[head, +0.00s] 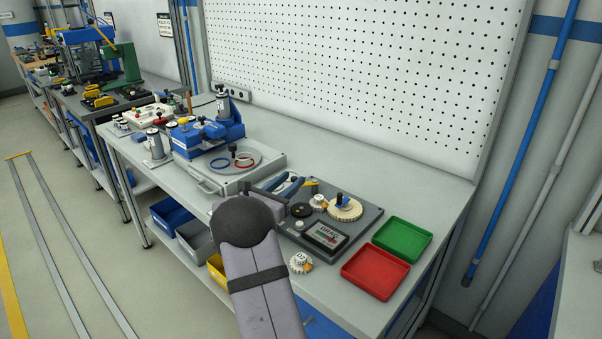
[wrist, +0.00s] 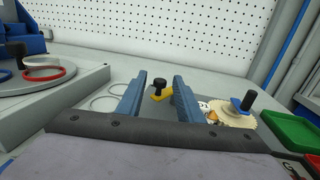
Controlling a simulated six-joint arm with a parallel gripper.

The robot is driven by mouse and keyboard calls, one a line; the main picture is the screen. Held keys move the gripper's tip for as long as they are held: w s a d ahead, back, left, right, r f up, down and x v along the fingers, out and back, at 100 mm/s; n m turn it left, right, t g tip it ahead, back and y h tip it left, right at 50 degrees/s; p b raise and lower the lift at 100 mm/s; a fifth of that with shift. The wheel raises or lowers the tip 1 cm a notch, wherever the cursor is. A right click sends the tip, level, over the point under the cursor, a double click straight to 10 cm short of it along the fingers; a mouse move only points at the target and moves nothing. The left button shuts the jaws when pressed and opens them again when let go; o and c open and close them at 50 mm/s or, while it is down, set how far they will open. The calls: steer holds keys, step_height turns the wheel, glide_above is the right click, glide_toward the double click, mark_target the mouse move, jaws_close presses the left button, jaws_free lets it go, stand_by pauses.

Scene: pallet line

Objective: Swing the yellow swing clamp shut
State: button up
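The yellow swing clamp (wrist: 165,96) with its black knob shows in the wrist view, between and beyond my two blue fingers. It lies on the dark grey fixture plate (head: 365,226). My gripper (wrist: 160,82) is open, with nothing between its fingers.
A smaller white gear (head: 318,202) and a dark display box (head: 326,236) are on the plate. Another white gear (head: 300,262) lies in front. Green (head: 402,239) and red (head: 376,273) trays stand to the right. A blue fixture (head: 208,137) with a round plate stands to the left.

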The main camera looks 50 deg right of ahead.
steer(key=shift+w+d+p, duration=0.2)
steer(key=shift+d, duration=0.85)
steer(key=shift+w+d+p, duration=0.15)
steer(key=shift+d+p, duration=0.1)
steer(key=shift+d, duration=0.8)
steer(key=shift+w+d+p, duration=0.2)
steer(key=shift+d, duration=0.85)
steer(key=shift+c, duration=0.5)
jaws_close()
